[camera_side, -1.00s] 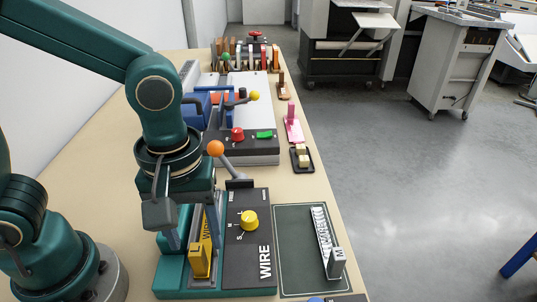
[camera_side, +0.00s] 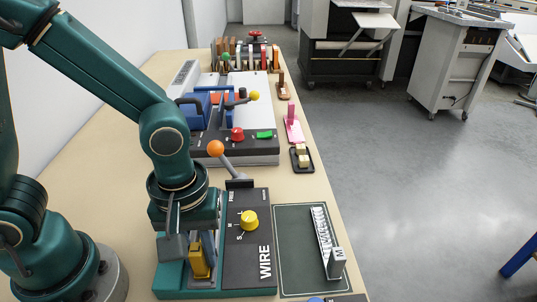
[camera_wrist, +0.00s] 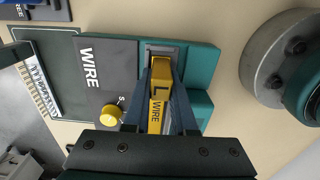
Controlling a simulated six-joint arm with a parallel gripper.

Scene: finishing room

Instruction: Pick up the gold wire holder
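The gold wire holder (camera_wrist: 161,77) is a yellow piece marked L and WIRE. It sits in the slot of the teal and black WIRE machine (camera_side: 262,230). In the side view, its lower front (camera_side: 199,262) shows under my gripper and the rest is hidden. My gripper (camera_wrist: 163,72) is lowered over the holder, with one blue-grey finger along each side of it. The fingers look open, with the holder between them; contact is hard to judge. In the side view, my gripper (camera_side: 202,248) points down at the slot.
A yellow knob (camera_side: 249,220) and an orange-balled lever (camera_side: 216,148) stand right of and behind my gripper. A dark green mat (camera_side: 293,222) with a silver comb-like holder (camera_side: 323,235) lies to the right. A second machine (camera_side: 254,148) stands farther back.

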